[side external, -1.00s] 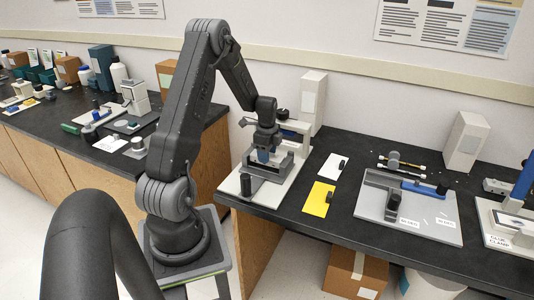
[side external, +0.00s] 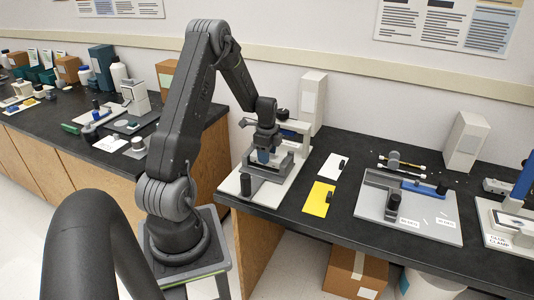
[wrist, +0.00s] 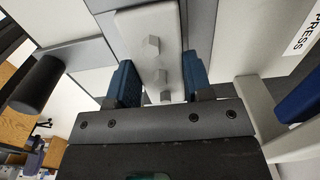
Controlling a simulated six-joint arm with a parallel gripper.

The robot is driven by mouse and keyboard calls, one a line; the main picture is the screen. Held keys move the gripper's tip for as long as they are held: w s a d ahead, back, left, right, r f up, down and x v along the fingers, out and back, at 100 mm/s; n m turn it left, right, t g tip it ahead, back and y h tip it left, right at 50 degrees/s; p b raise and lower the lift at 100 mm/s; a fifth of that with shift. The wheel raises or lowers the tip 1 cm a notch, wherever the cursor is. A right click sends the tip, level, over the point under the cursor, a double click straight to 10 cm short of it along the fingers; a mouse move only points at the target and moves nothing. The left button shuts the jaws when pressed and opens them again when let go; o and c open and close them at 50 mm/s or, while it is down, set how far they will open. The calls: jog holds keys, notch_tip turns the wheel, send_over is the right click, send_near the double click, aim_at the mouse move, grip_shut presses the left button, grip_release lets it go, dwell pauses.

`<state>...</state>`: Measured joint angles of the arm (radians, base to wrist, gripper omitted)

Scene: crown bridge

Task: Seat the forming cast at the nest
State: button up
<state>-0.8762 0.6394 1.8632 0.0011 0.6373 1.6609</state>
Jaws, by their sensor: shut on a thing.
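My gripper (side external: 264,155) reaches down over the grey fixture (side external: 262,180) on the white base of the press station. In the wrist view its blue fingertips (wrist: 158,82) stand on either side of a pale grey bar with several small faceted bumps, which I take as the forming cast (wrist: 150,22). The gripper is shut on it. In the side view the cast is hidden by the gripper and the fixture walls. The nest cannot be made out clearly, and I cannot tell whether the cast touches it.
A black upright knob (side external: 246,184) stands at the base's front left; a black handle also shows in the wrist view (wrist: 38,86). A white card (side external: 333,166), a yellow card (side external: 319,199) and a grey fixture plate (side external: 430,219) lie to the right.

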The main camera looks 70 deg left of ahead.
jog(key=shift+f, duration=0.8)
jog(key=o, duration=1.1)
notch_tip(320, 180, up, 14)
jog(key=shift+f, duration=0.1)
jog(key=shift+d, duration=0.1)
